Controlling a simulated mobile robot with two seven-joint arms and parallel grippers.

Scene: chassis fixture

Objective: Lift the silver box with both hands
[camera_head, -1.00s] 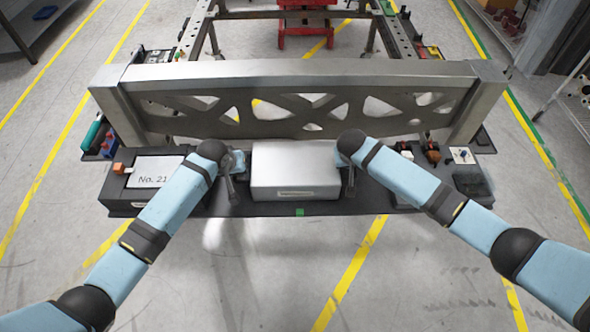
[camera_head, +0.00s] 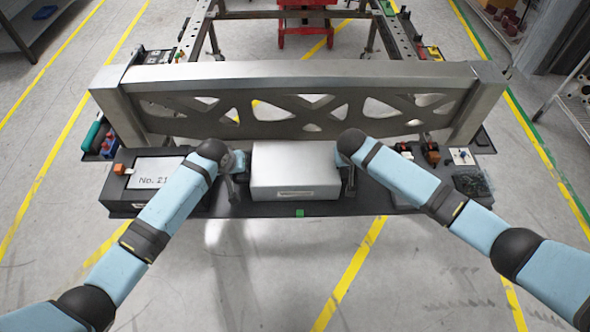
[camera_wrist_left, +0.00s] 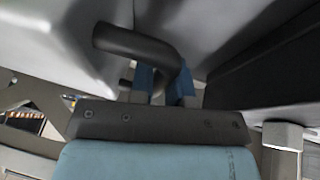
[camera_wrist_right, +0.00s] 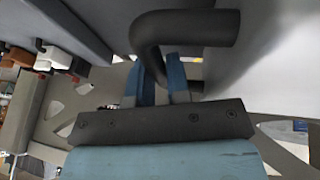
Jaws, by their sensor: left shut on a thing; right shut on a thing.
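The silver box (camera_head: 296,165) sits at the middle of the dark shelf in the head view, with a small label on its front. Its side also fills the upper left of the left wrist view (camera_wrist_left: 60,50) and the right of the right wrist view (camera_wrist_right: 275,70). My left gripper (camera_head: 232,188) is at the box's left side, shut on a dark bar handle (camera_wrist_left: 135,42). My right gripper (camera_head: 349,182) is at the right side, shut on the matching dark handle (camera_wrist_right: 190,27). In both wrist views the blue fingers close around the handle.
A grey metal beam (camera_head: 300,72) with cutouts stands close behind the box. Open floor lies in front.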

